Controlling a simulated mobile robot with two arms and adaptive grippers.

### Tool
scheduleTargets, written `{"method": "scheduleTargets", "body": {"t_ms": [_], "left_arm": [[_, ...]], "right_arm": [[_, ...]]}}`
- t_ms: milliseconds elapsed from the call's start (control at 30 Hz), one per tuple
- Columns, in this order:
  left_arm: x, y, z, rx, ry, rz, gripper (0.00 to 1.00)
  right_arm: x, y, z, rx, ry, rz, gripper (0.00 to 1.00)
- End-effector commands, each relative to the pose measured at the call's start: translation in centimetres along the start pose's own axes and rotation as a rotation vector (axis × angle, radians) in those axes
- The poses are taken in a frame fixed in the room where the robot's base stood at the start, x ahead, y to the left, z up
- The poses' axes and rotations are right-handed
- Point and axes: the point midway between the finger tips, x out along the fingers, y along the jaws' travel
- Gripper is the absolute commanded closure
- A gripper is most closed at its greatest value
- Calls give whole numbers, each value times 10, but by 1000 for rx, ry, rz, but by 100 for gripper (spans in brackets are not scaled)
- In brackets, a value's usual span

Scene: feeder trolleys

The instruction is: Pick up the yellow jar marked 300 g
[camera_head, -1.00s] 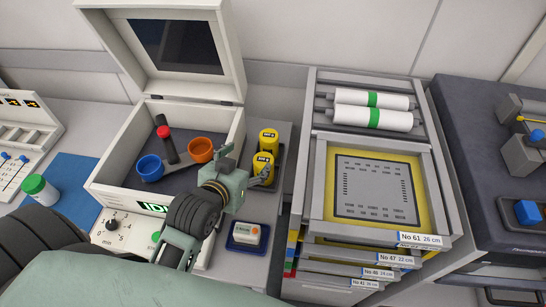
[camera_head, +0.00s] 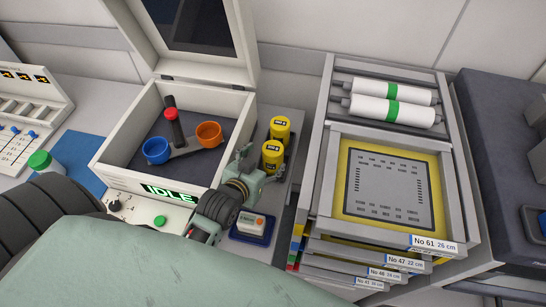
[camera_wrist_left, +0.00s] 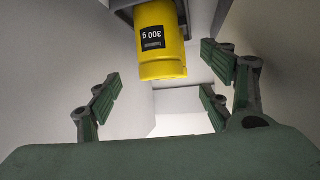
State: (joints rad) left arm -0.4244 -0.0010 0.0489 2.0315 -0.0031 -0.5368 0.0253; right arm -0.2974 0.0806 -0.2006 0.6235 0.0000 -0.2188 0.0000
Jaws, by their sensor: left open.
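Two yellow jars with black labels stand one behind the other in a dark holder right of the open white box in the head view: a rear jar (camera_head: 280,129) and a front jar (camera_head: 271,156). Their labels are too small to read there. In the left wrist view a yellow jar marked 300 g (camera_wrist_left: 162,42) appears upside down, ahead of the fingers and near the top. My left gripper (camera_head: 262,166) is open and empty, just in front of the front jar; its spread fingers also show in the left wrist view (camera_wrist_left: 160,88). My right gripper is out of view.
The open white box (camera_head: 112,160) holds a blue cup (camera_head: 155,150) and an orange cup (camera_head: 208,134). A small device on a blue tray (camera_head: 234,235) sits below my left gripper. A rack of framed screens (camera_head: 328,190) stands close on the right.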

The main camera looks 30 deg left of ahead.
Motion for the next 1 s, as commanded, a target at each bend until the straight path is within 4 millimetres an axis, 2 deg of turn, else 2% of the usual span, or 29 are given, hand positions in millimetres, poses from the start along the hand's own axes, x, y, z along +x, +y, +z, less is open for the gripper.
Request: {"method": "scheduleTargets", "body": {"t_ms": [133,400,733,1000], "left_arm": [[15,0,-1,0,1,0,27],[52,0,-1,0,1,0,27],[58,0,0,0,0,0,27],[58,0,0,0,0,0,51]], "right_arm": [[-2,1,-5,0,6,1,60],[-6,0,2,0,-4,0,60],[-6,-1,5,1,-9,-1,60],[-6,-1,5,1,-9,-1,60]]}}
